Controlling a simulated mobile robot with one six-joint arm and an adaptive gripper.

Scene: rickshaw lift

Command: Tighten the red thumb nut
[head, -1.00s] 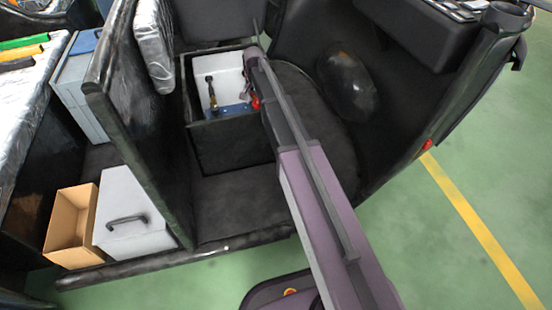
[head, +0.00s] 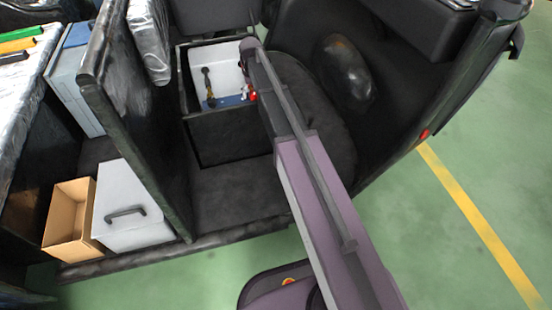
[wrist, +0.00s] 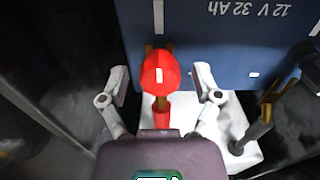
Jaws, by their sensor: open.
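The red thumb nut (wrist: 160,73) shows in the wrist view as a round red knob with a small white mark. It sits at the edge of a blue battery (wrist: 225,45) labelled "12 V 32 Ah". A red sleeve shows just below the nut. My gripper (wrist: 161,80) is open, with one finger on each side of the nut and a gap on both sides. In the head view the battery (head: 233,100) lies low in an open compartment, and a bit of red shows beside my arm's end. My fingers are hidden there.
The open compartment (head: 225,128) has dark walls close around the battery. A second cable terminal (wrist: 265,110) lies right of my gripper in the wrist view. A tall dark panel (head: 135,110), a white box (head: 120,205) and a cardboard box (head: 68,220) stand left.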

